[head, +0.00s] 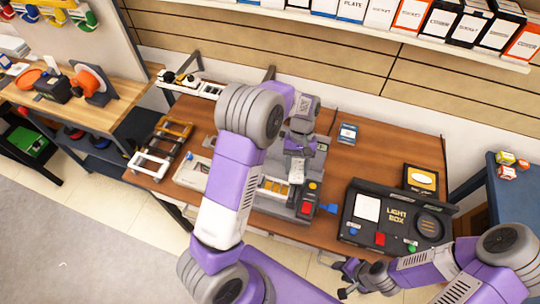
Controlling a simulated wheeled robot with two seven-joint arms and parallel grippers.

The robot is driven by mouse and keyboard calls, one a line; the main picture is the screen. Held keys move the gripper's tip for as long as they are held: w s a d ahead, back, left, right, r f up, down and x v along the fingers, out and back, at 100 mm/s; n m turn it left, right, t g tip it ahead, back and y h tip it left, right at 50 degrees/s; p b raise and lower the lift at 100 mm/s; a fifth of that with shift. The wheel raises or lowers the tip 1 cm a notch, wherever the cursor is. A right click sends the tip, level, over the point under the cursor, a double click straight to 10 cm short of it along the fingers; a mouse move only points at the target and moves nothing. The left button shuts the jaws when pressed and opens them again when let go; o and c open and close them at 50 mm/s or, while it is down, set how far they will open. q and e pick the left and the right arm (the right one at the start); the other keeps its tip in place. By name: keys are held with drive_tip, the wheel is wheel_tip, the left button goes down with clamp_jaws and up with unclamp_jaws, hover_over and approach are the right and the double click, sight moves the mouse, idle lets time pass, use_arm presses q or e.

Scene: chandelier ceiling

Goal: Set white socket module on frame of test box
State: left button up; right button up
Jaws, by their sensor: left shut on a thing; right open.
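The grey test box (308,209) stands on the brown table, with a red switch, yellow parts and a frame on its top; my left arm hides part of it. My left gripper (298,153) is over the back part of the test box, pointing down. It is shut on a small white piece, which looks like the white socket module (297,170). I cannot tell whether the module touches the frame. My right gripper (343,278) is open and empty, low at the table's front edge, left of the light box's front.
A black light box (361,232) stands at the right of the table, with a yellow-faced box (421,180) behind it. A small blue box (347,134) lies at the back. Several frames (161,148) and a white panel (190,170) lie at the left. Boxes line the shelf (360,33) above.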

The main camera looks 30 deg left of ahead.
use_arm(q)
drive_tip(key=s+a+r+n+t+h+p, duration=0.1)
drive_tip(key=s+a+r+n+t+p, duration=0.2)
drive_tip(key=n, duration=0.5)
drive_tip(key=s+a+r+n+t+h+p, duration=0.1)
drive_tip(key=s+a+n+t+p, duration=0.15)
drive_tip(key=n+p, duration=0.4)
use_arm(e)
wheel_tip(320, 180, up, 10)
drive_tip(key=f+b, duration=0.1)
drive_tip(key=b, duration=0.1)
use_arm(q)
drive_tip(key=shift+n, duration=0.55)
drive_tip(key=f+b, duration=0.6)
drive_tip(key=shift+s+d+f, duration=0.15)
drive_tip(key=shift+d+f, duration=0.15)
drive_tip(key=shift+d, duration=0.1)
use_arm(e)
wheel_tip(320, 180, down, 6)
drive_tip(key=shift+s, duration=0.2)
use_arm(q)
drive_tip(key=shift+r, duration=0.1)
use_arm(e)
drive_tip(key=shift+r, duration=0.25)
use_arm(q)
drive_tip(key=shift+f, duration=0.2)
use_arm(e)
drive_tip(key=shift+f, duration=0.15)
